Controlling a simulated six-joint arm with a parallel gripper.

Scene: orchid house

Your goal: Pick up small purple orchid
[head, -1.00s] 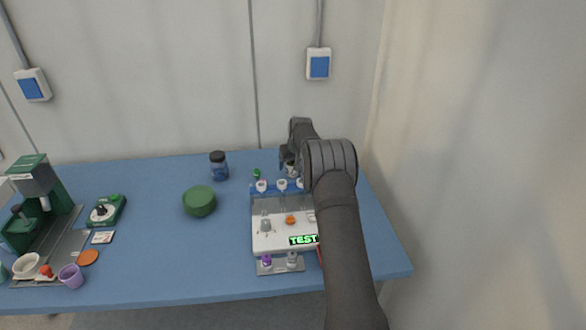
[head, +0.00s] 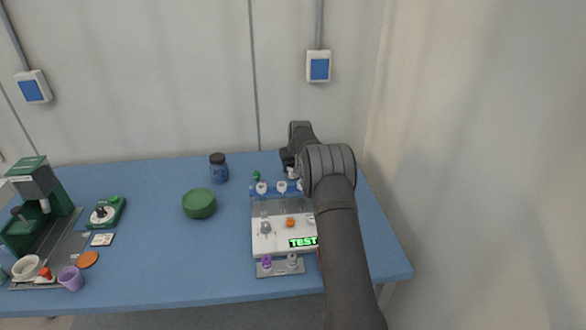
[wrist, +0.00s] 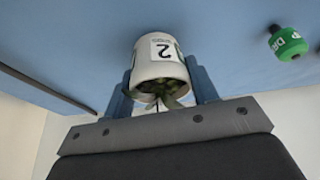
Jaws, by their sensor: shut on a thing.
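My gripper (wrist: 160,74) is shut on a white pot (wrist: 157,68) with a black "2" on its label, one finger on each side. Dark green leaves show at the pot's mouth, which faces the camera. No purple bloom shows, so I cannot tell the flower's colour. In the head view a small bit of white (head: 292,172) shows below my gripper (head: 289,162), at the table's back right, and my own arm hides much of it. I cannot tell whether the pot touches the table.
A white device with a "TEST" display (head: 268,244) stands in front of my gripper. A green round container (head: 199,204) and a dark-lidded jar (head: 219,168) stand left.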

